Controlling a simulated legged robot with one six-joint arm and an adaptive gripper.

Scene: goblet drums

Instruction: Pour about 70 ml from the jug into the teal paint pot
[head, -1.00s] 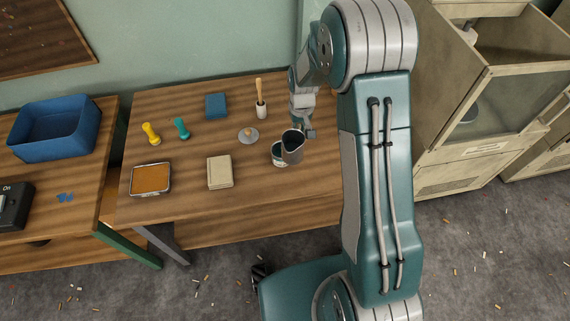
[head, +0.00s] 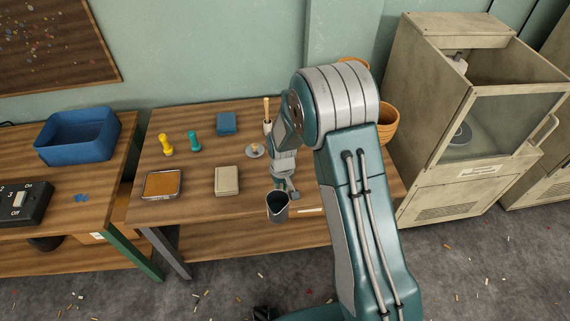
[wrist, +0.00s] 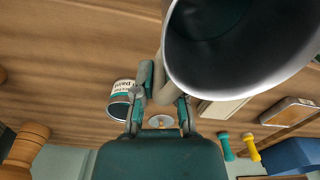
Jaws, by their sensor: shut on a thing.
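My gripper (wrist: 163,100) is shut on the handle of the grey metal jug, and its fingers show below the jug in the wrist view. The jug (head: 278,208) is near the table's front edge in the head view, its open mouth facing up toward the camera. In the wrist view the jug (wrist: 240,45) fills the upper right; its inside is dark teal, and I cannot tell the liquid level. The teal paint pot (wrist: 121,98), a small can with a white label and dark opening, stands apart from the jug in the wrist view. In the head view I cannot make it out behind my arm.
The wooden table (head: 205,210) holds a beige block (head: 227,181), an orange-topped tray (head: 161,185), yellow (head: 166,145) and teal (head: 194,141) stamp-like pieces, a blue block (head: 226,123) and a round lid (head: 255,150).

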